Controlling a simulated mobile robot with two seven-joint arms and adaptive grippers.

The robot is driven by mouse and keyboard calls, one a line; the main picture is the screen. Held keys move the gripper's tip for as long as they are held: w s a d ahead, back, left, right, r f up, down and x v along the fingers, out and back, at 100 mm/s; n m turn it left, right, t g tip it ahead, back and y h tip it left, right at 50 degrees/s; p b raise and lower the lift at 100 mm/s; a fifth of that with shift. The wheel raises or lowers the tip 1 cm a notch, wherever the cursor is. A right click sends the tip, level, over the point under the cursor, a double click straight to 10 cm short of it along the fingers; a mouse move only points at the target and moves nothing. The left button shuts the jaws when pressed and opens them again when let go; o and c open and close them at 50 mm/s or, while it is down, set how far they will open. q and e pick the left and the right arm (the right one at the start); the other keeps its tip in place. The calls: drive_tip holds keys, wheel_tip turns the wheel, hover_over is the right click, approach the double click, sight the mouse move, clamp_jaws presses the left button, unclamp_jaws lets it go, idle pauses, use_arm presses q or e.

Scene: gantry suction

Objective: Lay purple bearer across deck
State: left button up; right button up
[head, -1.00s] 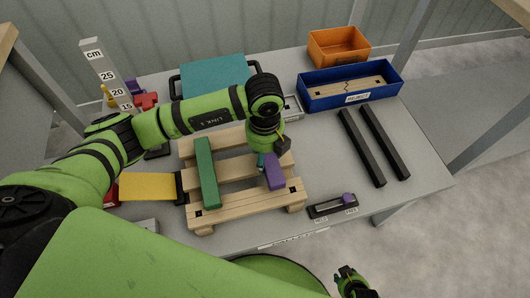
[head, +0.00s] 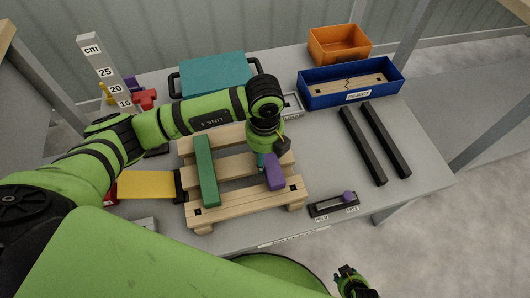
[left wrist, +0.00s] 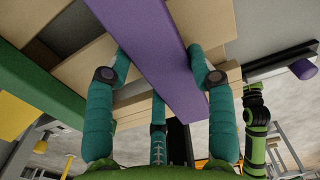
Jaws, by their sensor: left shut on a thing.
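The purple bearer (head: 275,178) is over the right part of the slatted wooden deck (head: 235,205), running from front to back across the slats. I cannot tell whether it touches them. My left gripper (head: 262,160) is shut on the purple bearer; in the left wrist view its teal fingers (left wrist: 160,62) lie on both sides of the purple bar (left wrist: 150,35). The arm hides the bearer's far end in the head view. A green bearer (head: 206,175) lies across the left part of the deck. My right gripper (head: 350,280) is low at the bottom edge, its jaws unclear.
A yellow block (head: 146,185) is left of the deck. Two black bars (head: 362,145) lie on the right of the grey table (head: 420,180). A blue bin (head: 310,101) and orange bin (head: 340,45) stand behind. A small slider with a purple knob (head: 348,197) sits at the front.

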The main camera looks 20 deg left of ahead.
use_arm(q)
drive_tip(key=shift+f, duration=0.35)
drive_tip(key=o, duration=1.3)
wheel_tip(320, 180, up, 12)
drive_tip(key=shift+r, duration=0.1)
